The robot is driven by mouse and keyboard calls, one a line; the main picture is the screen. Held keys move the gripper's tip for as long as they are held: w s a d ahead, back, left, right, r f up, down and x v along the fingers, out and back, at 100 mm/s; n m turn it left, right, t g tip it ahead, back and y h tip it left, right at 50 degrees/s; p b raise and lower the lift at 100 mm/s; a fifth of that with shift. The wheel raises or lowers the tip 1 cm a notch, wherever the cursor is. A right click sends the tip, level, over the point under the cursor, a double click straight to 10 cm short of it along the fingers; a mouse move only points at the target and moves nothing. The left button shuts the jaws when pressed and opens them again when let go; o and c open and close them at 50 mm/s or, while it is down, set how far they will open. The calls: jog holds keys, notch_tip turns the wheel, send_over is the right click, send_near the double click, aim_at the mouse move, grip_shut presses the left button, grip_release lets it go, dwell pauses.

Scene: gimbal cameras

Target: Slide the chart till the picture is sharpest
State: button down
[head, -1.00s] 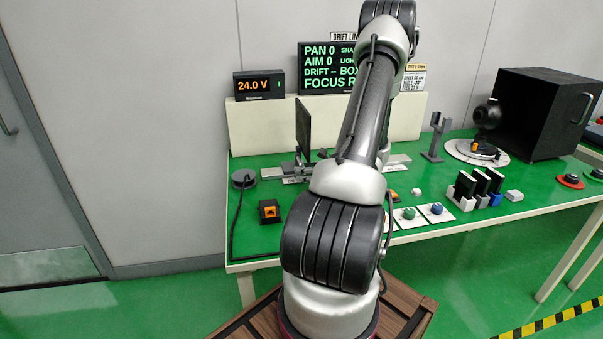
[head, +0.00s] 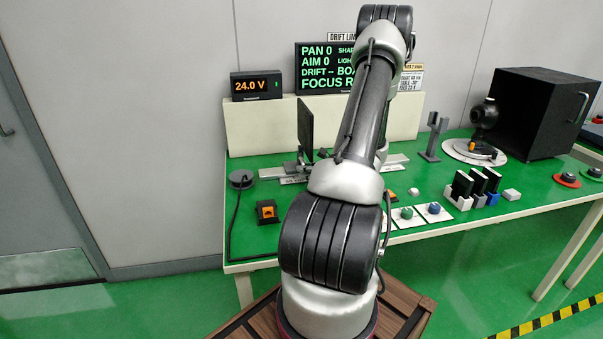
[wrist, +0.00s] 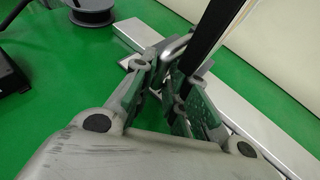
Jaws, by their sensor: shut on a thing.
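The chart (head: 306,127) is a dark upright panel, seen nearly edge-on in the head view, standing on a pale metal rail (head: 270,172). In the wrist view the chart (wrist: 207,30) is a dark upright strip at top centre, and the rail (wrist: 275,143) runs diagonally. My gripper (wrist: 172,75) is shut on a grey handle-like piece (wrist: 179,44) beside the chart's foot; the fingers hide much of the grip. In the head view my arm hides the gripper. A dark display (head: 322,68) reads PAN 0, AIM 0, DRIFT –, with a FOCUS line partly covered by my arm.
A 24.0 V readout (head: 257,86) stands at back left. A cable reel (head: 241,179) and an orange-black device (head: 267,211) sit on the green table (head: 330,235). To the right are a forked stand (head: 432,137), a round camera on a turntable (head: 484,118) and a black box (head: 540,110).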

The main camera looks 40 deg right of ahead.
jog(key=d, duration=0.1)
jog(key=s+d, duration=0.1)
jog(key=shift+s+d, duration=0.3)
jog(key=c, duration=1.5)
grip_release()
jog(key=shift+s, duration=0.1)
jog(key=v, duration=1.2)
jog(key=shift+a, duration=0.1)
